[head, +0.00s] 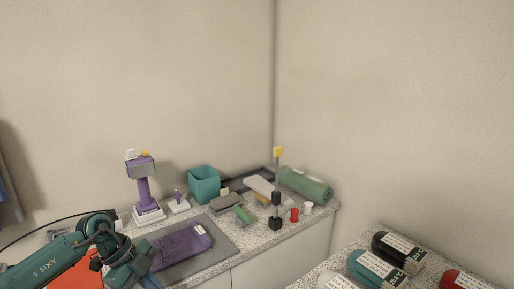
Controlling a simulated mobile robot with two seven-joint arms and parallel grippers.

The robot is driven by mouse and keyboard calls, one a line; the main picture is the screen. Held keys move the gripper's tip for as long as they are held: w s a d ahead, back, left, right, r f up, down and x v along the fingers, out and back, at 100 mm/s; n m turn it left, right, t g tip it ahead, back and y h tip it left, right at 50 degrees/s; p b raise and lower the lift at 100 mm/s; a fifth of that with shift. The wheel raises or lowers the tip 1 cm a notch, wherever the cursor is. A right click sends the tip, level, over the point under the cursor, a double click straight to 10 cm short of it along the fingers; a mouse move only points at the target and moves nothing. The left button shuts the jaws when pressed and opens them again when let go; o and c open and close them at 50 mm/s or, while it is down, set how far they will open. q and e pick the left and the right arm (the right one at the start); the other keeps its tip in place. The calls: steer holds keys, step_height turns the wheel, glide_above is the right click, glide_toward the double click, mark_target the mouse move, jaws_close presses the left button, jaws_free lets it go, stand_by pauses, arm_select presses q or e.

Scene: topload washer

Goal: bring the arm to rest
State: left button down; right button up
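My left arm (50,262) comes in from the lower left, teal with dark joints. It bends near the front left of the counter, and its lower part runs down to the bottom edge of the head view. Its gripper does not show, so I cannot see whether it is open or holds anything. My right arm and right gripper are not in view. No washer shows.
A speckled counter (215,267) holds a purple stand device (143,190), a purple pouch (180,246) on a grey mat, a teal bin (204,184), a green roll (305,186) and a post (277,185). Dark and teal bottles (376,268) lie on a right-hand surface.

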arm_select(q)
steer(key=s+d+r+n+t+h, duration=0.1)
steer(key=s+d+t+h, duration=0.3)
steer(key=d, duration=0.6)
steer(key=s+d+t+h, duration=0.1)
steer(key=d+t+h, duration=0.1)
steer(key=d+h, duration=0.6)
steer(key=s+a+f+n+t+y, duration=0.1)
steer(key=s+a+f+n+y, duration=0.2)
steer(key=s+f+n+y, duration=0.4)
steer(key=s+a+f+n+t+y, duration=0.2)
steer(key=s+a+f+n+y, duration=0.1)
steer(key=s+f+n+y, duration=0.5)
step_height(320, 180, down, 3)
steer(key=shift+s+a+f+n, duration=0.1)
steer(key=shift+s+a+n, duration=0.35)
steer(key=shift+n, duration=0.65)
